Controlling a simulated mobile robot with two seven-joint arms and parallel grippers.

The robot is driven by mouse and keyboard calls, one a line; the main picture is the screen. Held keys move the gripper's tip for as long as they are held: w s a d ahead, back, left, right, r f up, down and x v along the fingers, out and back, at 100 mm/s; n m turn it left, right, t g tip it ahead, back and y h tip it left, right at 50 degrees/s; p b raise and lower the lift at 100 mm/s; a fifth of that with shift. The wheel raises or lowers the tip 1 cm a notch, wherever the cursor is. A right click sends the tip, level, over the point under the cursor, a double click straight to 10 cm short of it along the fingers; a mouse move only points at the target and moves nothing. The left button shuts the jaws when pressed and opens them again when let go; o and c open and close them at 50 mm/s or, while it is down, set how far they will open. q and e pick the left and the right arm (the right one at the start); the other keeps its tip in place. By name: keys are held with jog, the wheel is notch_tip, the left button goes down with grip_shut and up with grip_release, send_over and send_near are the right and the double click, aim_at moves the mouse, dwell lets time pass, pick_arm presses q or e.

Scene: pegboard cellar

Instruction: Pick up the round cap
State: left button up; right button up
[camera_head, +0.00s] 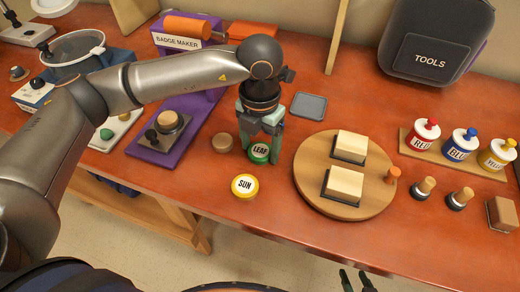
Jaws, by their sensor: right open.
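Several round pieces lie in the middle of the table. A plain brown round piece (222,143) is at the left, a green-rimmed round piece marked LEAF (259,152) is beside it, and a yellow one marked SUN (245,187) lies nearer the front edge. I cannot tell which one is the round cap. My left gripper (259,153) points down with its fingers on either side of the LEAF piece. Whether they touch it is unclear. My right gripper (357,281) is open and empty at the bottom edge, in front of the table.
A round wooden board (311,189) with two cream blocks stands right of the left gripper. RED (421,138), BLUE and YELLOW bottles are at the right, with stampers in front. A purple badge maker (168,145) is at the left. A TOOLS case (430,45) stands behind.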

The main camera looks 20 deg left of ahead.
pick_arm(q)
jog(key=c, duration=0.9)
jog(key=shift+r, duration=0.15)
